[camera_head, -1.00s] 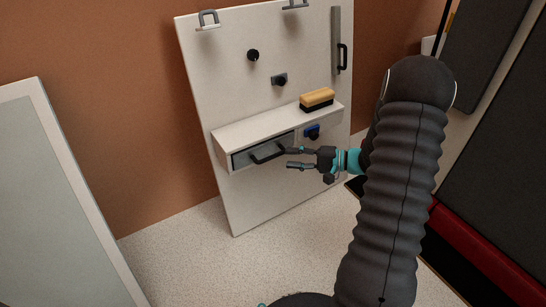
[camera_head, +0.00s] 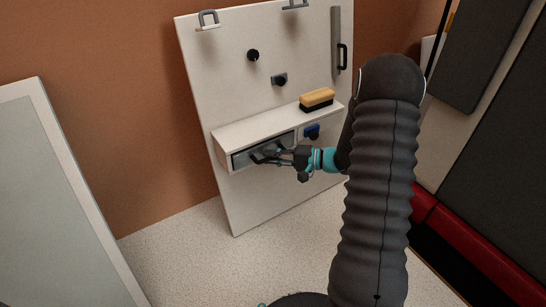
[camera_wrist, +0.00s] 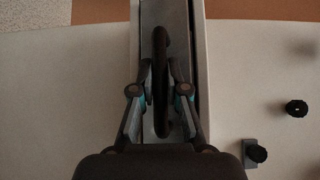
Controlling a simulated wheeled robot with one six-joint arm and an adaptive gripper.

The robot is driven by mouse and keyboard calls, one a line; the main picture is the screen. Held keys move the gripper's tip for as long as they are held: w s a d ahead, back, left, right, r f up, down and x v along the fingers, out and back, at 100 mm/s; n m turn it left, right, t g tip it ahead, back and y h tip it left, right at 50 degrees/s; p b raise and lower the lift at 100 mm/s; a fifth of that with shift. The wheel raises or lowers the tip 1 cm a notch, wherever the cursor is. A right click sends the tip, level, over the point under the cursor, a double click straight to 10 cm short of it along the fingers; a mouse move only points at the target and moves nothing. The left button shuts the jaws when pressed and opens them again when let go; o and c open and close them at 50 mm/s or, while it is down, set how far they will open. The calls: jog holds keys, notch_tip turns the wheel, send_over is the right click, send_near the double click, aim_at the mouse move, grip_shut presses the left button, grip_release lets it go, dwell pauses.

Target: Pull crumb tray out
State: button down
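The crumb tray (camera_head: 243,159) is a grey drawer front set in the left part of a white shelf-like housing on a white upright panel. It looks pushed in. It has a black bar handle (camera_wrist: 160,85), which runs up the middle of the wrist view. My gripper (camera_head: 262,157) is at the tray front, with one finger on each side of the handle. In the wrist view, my gripper (camera_wrist: 161,72) shows narrow gaps between the fingers and the handle, so it looks open around it. In the head view the fingers partly hide the handle.
A blue knob (camera_head: 311,131) sits right of the tray. Black knobs (camera_head: 253,55) and a vertical handle (camera_head: 343,57) are higher on the panel. Floor before the panel is clear.

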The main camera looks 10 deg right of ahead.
jog(key=s+d+b, duration=0.2)
jog(key=s+d, duration=0.1)
jog(key=s, duration=0.6)
jog(key=shift+b, duration=0.4)
jog(key=c, duration=1.2)
grip_release()
jog(key=v, duration=1.2)
jog(key=shift+s, duration=0.1)
jog(key=shift+a, duration=0.1)
